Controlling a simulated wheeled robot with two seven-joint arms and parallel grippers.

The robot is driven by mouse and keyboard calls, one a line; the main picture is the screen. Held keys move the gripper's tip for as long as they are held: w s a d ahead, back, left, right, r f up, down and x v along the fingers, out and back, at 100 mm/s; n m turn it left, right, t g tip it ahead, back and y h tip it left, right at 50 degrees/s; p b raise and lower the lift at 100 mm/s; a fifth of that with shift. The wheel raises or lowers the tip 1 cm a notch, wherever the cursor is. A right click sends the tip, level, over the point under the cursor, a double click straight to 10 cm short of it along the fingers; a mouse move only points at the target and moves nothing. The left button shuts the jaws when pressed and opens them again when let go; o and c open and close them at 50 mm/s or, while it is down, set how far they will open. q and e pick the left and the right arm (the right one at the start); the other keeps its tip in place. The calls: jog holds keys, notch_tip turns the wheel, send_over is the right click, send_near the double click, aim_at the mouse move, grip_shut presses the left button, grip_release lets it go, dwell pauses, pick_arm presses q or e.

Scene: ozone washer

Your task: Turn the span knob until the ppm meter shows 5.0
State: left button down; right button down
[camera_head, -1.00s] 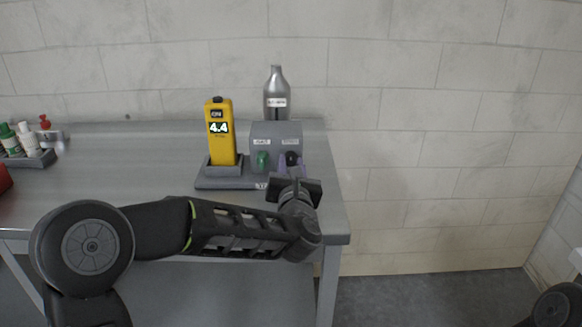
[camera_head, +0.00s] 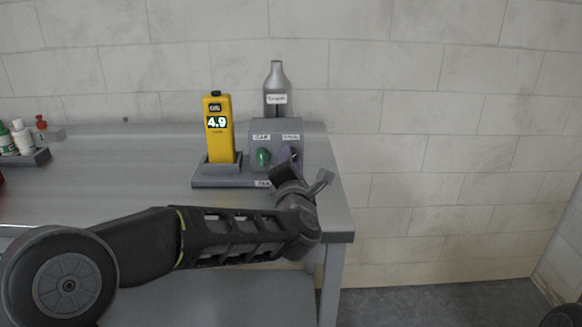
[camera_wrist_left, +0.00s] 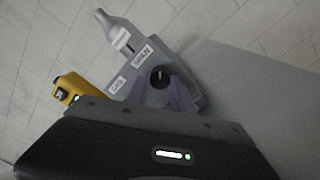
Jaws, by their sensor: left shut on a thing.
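The yellow ppm meter (camera_head: 219,145) stands upright in its dark cradle, and its lit display reads 4.9. The grey control box (camera_head: 262,131) beside it carries a green knob (camera_head: 263,157) on the left. The span knob is black in the left wrist view (camera_wrist_left: 160,76), on the other side of the box face; in the head view my gripper mostly hides it. My left gripper (camera_head: 289,155) is shut on the black knob, its purple fingers on either side of it. The wrist is rolled at a slant.
A grey metal bottle (camera_head: 277,90) stands behind the box. A tray (camera_head: 26,158) with small bottles sits at the far left. The steel table (camera_head: 110,185) is clear between tray and meter. Its right edge lies close to the box.

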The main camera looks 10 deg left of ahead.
pick_arm(q)
jog(key=shift+m, duration=1.3)
jog(key=c, duration=1.1)
grip_release()
jog(key=v, duration=0.8)
jog(key=shift+b, duration=0.4)
jog(key=shift+w, duration=0.1)
jog(key=shift+f, duration=0.1)
